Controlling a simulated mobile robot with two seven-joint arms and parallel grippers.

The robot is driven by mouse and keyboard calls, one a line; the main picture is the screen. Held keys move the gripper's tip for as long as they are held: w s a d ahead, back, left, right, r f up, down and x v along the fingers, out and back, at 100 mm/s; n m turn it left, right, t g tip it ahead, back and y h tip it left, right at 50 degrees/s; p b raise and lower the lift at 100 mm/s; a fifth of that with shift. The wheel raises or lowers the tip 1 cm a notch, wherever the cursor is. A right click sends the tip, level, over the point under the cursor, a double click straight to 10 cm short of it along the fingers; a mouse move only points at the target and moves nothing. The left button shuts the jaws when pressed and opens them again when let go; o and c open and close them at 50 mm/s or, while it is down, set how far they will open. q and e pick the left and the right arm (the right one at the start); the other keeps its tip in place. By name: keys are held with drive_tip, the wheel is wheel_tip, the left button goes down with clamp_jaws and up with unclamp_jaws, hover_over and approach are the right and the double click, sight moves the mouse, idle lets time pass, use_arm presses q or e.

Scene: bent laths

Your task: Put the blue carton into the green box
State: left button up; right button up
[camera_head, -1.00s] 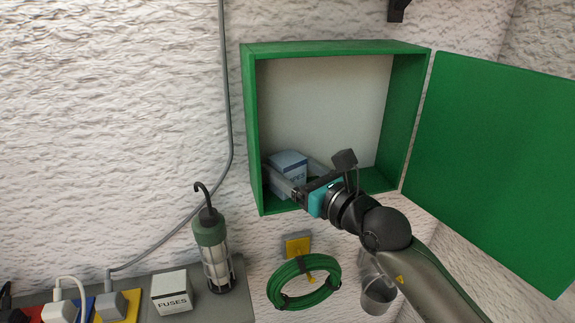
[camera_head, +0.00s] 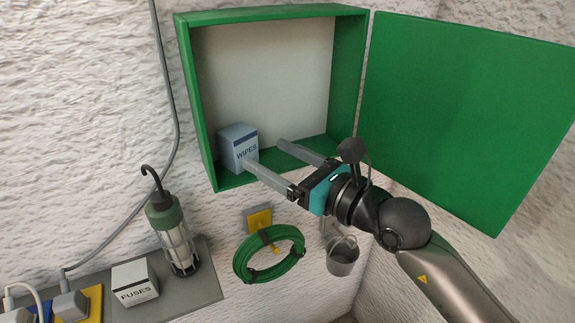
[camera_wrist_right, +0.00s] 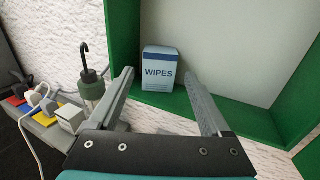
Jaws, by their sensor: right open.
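The blue carton (camera_head: 238,147), marked WIPES, stands upright on the floor of the open green box (camera_head: 207,165), in its left corner. It also shows in the right wrist view (camera_wrist_right: 160,69), beyond the fingers. The green box is on the wall with its door (camera_head: 470,110) swung open to the right. My right gripper (camera_head: 264,158) is open and empty at the front of the box. In the head view one finger overlaps the carton's lower right edge; the fingers do not hold it. My left gripper is not in view.
Below the box hang a green cable coil (camera_head: 243,268) and a small metal bucket (camera_head: 342,258). A work lamp (camera_head: 172,235) and a FUSES box (camera_head: 134,283) stand on a grey shelf (camera_head: 200,287) at lower left. A grey cable runs down the wall.

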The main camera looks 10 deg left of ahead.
drive_tip(key=shift+v, duration=1.35)
